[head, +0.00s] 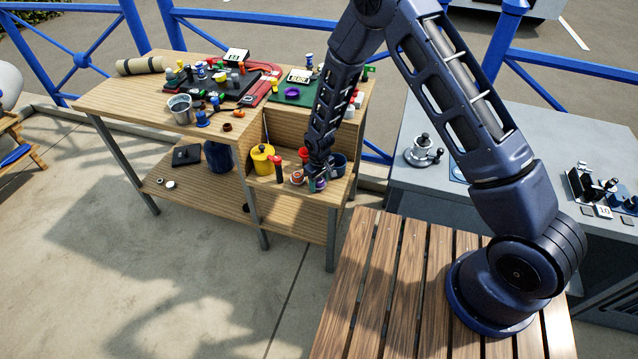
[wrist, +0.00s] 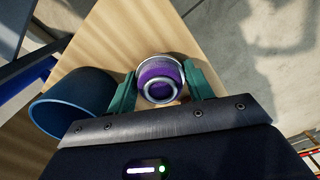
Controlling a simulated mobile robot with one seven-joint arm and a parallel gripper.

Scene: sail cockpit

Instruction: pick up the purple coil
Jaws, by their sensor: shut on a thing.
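The purple coil (wrist: 158,82) shows in the wrist view as a round purple piece with a pale ring. It sits between the two teal fingers of my gripper (wrist: 163,90), which is shut on it. In the head view my gripper (head: 317,180) points down at the right end of the workbench's lower shelf. The coil (head: 318,184) shows there only as a small purple patch at the fingertips. The wrist view shows pale wood around the coil; whether the coil touches the shelf I cannot tell.
A dark blue cup (wrist: 75,100) stands close left of my gripper in the wrist view. The crowded bench top (head: 130,95) is above left.

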